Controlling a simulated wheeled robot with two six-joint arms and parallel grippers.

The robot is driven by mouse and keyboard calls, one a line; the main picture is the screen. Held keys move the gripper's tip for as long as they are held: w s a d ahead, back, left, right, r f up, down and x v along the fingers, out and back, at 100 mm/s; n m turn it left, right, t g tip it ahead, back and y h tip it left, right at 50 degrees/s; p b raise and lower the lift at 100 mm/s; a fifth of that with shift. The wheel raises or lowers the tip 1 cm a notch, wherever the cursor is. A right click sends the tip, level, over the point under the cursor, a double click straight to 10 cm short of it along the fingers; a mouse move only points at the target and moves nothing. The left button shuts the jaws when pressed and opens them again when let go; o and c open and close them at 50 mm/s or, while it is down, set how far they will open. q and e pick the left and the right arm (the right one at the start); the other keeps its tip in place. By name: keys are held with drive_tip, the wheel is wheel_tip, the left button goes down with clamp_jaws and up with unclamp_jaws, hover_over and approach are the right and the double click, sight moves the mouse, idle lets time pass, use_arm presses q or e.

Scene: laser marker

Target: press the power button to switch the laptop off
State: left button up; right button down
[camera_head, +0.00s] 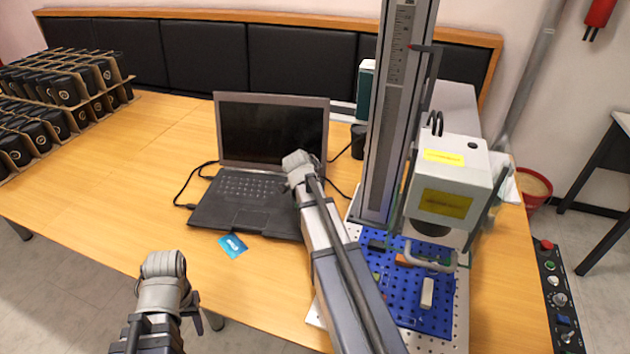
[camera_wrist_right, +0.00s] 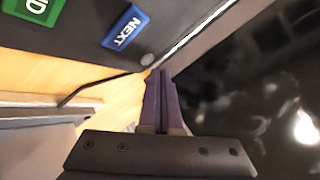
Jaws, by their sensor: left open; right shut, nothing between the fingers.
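The black laptop (camera_head: 262,125) stands open on the wooden table, its screen dark. My right gripper (camera_head: 297,163) is over the right end of the laptop's keyboard, near the hinge; its fingers are hidden in the head view. In the right wrist view its fingers (camera_wrist_right: 160,75) are shut and empty. A small round grey spot, which looks like the power button (camera_wrist_right: 147,60), lies just beyond the fingertips, near the hinge edge. I cannot tell whether they touch. The dark screen (camera_wrist_right: 260,80) is close on the right. My left gripper (camera_head: 164,264) is open and empty, off the table's front edge.
The laser marker (camera_head: 450,180) stands right of my right arm. A blue card (camera_head: 233,245) lies before the laptop. Boxed black items (camera_head: 55,90) fill the left; table between is clear.

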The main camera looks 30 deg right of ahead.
wheel_tip(320, 180, up, 6)
drive_tip(key=p, duration=0.5)
drive_tip(key=shift+p, duration=0.3)
drive_tip(key=c, duration=1.6)
unclamp_jaws()
